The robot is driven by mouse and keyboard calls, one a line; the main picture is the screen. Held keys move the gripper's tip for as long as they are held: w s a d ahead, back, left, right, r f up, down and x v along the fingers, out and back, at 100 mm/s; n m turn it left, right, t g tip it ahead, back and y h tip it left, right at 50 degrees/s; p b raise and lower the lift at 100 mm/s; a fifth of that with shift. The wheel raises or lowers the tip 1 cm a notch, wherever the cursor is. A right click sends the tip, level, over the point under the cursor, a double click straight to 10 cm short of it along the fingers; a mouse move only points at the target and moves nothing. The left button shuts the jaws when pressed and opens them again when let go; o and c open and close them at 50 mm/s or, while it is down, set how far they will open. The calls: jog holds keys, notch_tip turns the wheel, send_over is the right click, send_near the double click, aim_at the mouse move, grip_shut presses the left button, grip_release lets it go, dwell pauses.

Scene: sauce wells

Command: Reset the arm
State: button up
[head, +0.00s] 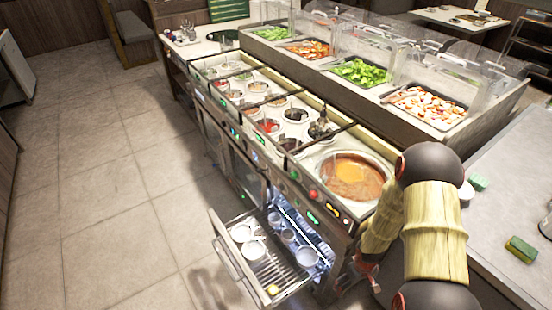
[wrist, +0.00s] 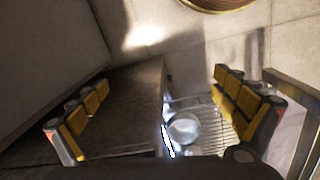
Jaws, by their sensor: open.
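My arm comes down at the right of the head view, beside the front corner of the sauce counter. My gripper (wrist: 160,86) is open in the wrist view, its two yellow-padded fingers wide apart with nothing between them. In the head view, part of what looks like my gripper (head: 368,272) shows low by the counter's end, right of the open drawer (head: 222,262); most of it is hidden behind my arm. The drawer's wire rack (wrist: 212,128) shows between the fingers in the wrist view, with a pale round dish (wrist: 184,128) on it.
Several bowls, one a white bowl (head: 254,249), sit in the pulled-out drawer. The sauce counter (head: 345,213) holds several wells and a large pan of brown sauce (head: 352,177). A grey worktop (head: 500,190) with sponges is at right. The tiled floor (head: 110,200) at left is clear.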

jog(key=s+a+r+m+t+b, duration=0.1)
jog(key=s+a+r+t+b, duration=0.1)
jog(key=r, duration=1.3)
jog(key=s+a+r+m+t+b, duration=0.1)
jog(key=s+a+r, duration=0.4)
jog(key=r, duration=1)
jog(key=s+a+r+m+t+b, duration=0.2)
jog(key=s+r, duration=0.4)
jog(key=r, duration=0.9)
jog(key=shift+s+a+r+t+y+b, duration=0.15)
jog(key=shift+s+a+t+y+b, duration=0.2)
jog(key=shift+a, duration=0.4)
